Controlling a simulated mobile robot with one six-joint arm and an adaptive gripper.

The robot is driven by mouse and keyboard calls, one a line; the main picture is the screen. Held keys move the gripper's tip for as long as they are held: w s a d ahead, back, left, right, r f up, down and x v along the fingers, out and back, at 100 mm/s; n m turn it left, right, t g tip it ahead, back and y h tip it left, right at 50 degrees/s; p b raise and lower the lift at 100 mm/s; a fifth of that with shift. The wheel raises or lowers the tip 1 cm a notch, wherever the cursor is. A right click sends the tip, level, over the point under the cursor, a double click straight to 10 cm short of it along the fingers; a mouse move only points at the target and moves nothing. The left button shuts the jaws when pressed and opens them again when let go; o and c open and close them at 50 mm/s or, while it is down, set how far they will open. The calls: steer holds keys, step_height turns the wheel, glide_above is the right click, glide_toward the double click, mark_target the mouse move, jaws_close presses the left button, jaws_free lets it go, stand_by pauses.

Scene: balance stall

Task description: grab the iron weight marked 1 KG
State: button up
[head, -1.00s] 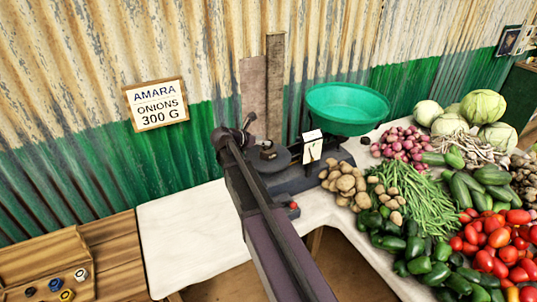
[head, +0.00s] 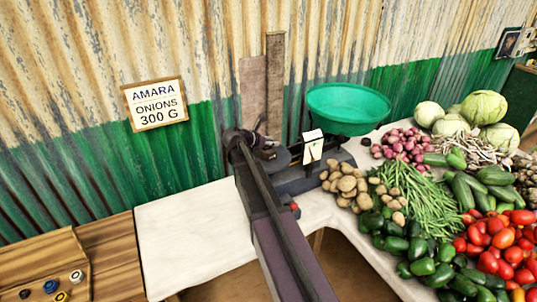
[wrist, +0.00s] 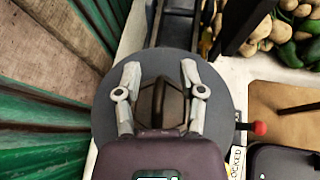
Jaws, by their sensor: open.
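A dark, many-sided iron weight (wrist: 160,103) sits on the round grey plate (wrist: 108,112) of the balance in the wrist view. No 1 KG mark can be read on it. My gripper (wrist: 160,67) is open, with one finger on each side of the weight. A gap shows between the fingers and the weight; I cannot tell their exact height over the plate. In the head view my arm and gripper hide most of the weight and part of the plate (head: 284,155). The balance's green pan (head: 348,105) stands to the right and looks empty.
Potatoes (head: 347,182), green beans (head: 413,197) and other vegetables crowd the table to the right. The white tabletop (head: 190,235) on the left is clear. A wooden rack (head: 40,260) with small round pieces is at lower left. The corrugated wall (head: 90,180) is close behind.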

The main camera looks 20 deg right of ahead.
mark_target(271, 140)
stand_by(0.4)
jaws_close()
steer(key=shift+r, duration=0.2)
steer(key=shift+r+p, duration=1.75)
steer(key=shift+p, duration=0.15)
steer(key=s+a+r+p, duration=0.1)
steer(key=s+a, duration=0.3)
steer(key=s, duration=1.1)
steer(key=shift+s, duration=0.15)
steer(key=shift+a+r, duration=0.1)
